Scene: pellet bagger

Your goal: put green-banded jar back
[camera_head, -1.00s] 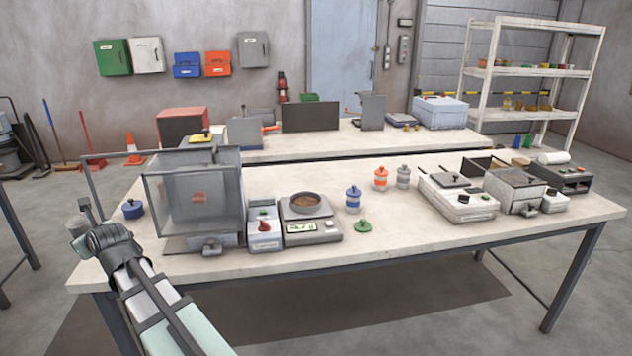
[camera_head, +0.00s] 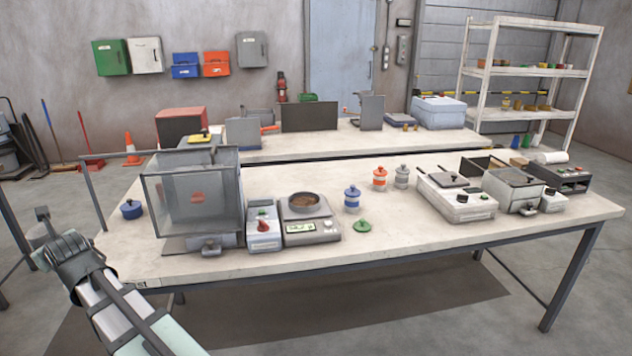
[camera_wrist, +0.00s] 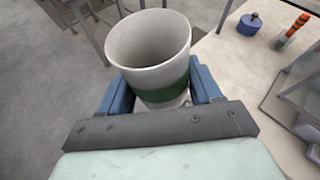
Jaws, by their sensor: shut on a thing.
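The green-banded jar (camera_wrist: 150,50) is in my gripper (camera_wrist: 160,92) in the wrist view. It is a pale, open-topped jar with a dark green band, and its inside looks empty. The blue fingers hold it from both sides at the band. In the head view my gripper (camera_head: 48,228) is off the table's left end, and the jar is mostly hidden there behind the gripper. A green lid with a knob (camera_head: 362,226) lies on the table in front of the blue-banded jar (camera_head: 352,199).
The table (camera_head: 420,250) has free room at its front right. A clear-walled box machine (camera_head: 195,195) and a scale with a bowl (camera_head: 308,218) stand at its left half. A blue lidded pot (camera_head: 131,209) sits near the left edge, also in the wrist view (camera_wrist: 250,23).

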